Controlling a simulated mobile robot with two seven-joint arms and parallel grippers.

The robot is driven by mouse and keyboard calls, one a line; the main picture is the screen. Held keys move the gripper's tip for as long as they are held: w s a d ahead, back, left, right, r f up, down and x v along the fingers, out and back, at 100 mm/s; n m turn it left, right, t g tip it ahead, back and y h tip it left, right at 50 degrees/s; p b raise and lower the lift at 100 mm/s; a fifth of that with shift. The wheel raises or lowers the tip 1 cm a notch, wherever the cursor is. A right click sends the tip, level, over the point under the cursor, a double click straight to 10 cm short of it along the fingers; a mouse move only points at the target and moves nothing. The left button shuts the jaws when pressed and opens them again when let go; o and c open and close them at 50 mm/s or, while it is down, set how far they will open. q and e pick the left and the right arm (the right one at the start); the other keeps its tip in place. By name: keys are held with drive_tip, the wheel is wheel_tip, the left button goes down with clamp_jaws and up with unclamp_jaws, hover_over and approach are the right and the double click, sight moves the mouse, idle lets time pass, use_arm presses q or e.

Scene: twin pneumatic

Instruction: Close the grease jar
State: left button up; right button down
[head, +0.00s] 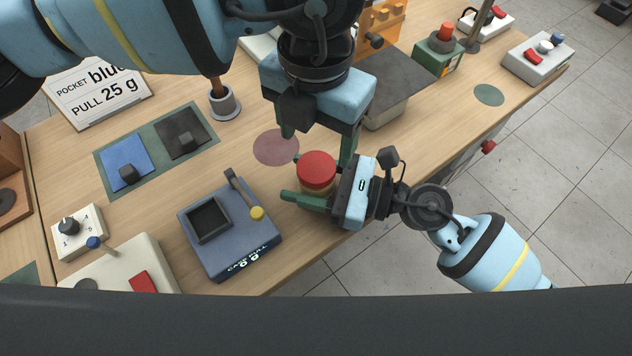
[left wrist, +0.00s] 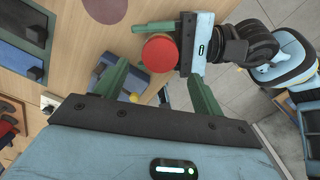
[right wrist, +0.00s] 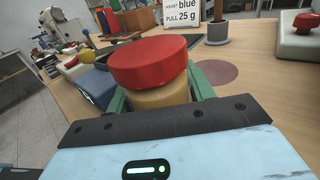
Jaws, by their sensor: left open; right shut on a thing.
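The grease jar has a tan body (right wrist: 160,97) with a red lid (head: 317,169) on top. The lid also shows in the left wrist view (left wrist: 159,53) and large in the right wrist view (right wrist: 148,62). My right gripper (head: 322,188) is shut on the jar's body from the right, below the lid, and the jar looks upright. My left gripper (head: 318,150) is open above and behind the jar, fingers pointing down, apart from the lid as far as I can tell. Whether the lid is seated fully is hard to tell.
A blue-grey scale-like device (head: 232,232) with a lever stands left of the jar. A dull red round mat (head: 276,148) lies just behind. The table's front edge is close to the jar.

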sight(316, 165)
use_arm(q)
drive_tip(key=shift+f, duration=2.85)
drive_tip(key=shift+c, duration=0.4)
drive_tip(key=c, duration=0.9)
drive_tip(key=m, duration=0.4)
drive_tip(key=shift+m, duration=0.4)
drive_tip(key=m, duration=0.4)
drive_tip(key=shift+m, duration=0.3)
drive_tip(key=m, duration=0.4)
drive_tip(key=shift+m, duration=0.3)
drive_tip(key=m, duration=0.3)
drive_tip(key=shift+w+m, duration=0.1)
drive_tip(key=shift+m, duration=0.3)
drive_tip(key=o, duration=1.1)
drive_tip(key=shift+o, duration=0.2)
